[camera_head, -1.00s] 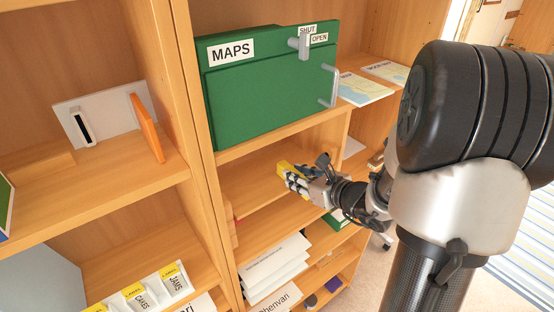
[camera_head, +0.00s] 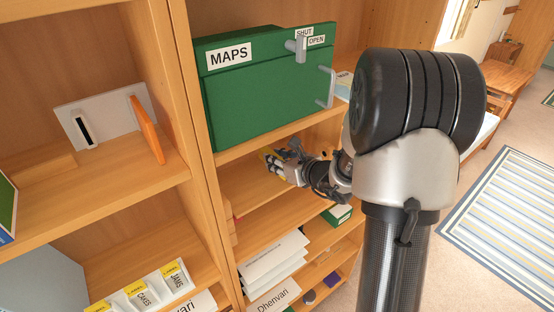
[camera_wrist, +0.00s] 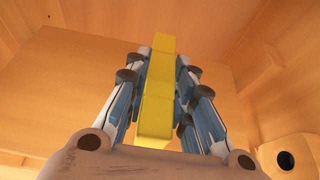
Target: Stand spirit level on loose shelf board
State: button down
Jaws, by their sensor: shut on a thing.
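A yellow spirit level (camera_wrist: 158,95) stands between the fingers of my gripper (camera_wrist: 160,85) in the wrist view, its long side running away from the palm. In the head view my gripper (camera_head: 277,166) is inside the shelf bay below the green MAPS box, and only a small yellow part of the level (camera_head: 267,156) shows. My gripper is shut on the level. A wooden shelf board (camera_head: 246,190) lies below the gripper; I cannot tell whether it is the loose one or whether the level touches it.
The green MAPS box (camera_head: 265,95) stands on the shelf above. Stacked white papers (camera_head: 275,262) lie on a lower shelf. An upright post (camera_head: 190,130) borders the bay on the left. A striped rug (camera_head: 510,215) lies on the floor at right.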

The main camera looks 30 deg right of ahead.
jog(key=shift+w+f, duration=0.1)
jog(key=shift+f, duration=0.1)
jog(key=c, duration=1.4)
grip_release()
jog(key=shift+o, duration=0.2)
jog(key=shift+r, duration=0.15)
jog(key=shift+s+r, duration=0.2)
jog(key=v, duration=1.1)
jog(key=shift+s, duration=0.3)
jog(key=shift+d, duration=0.1)
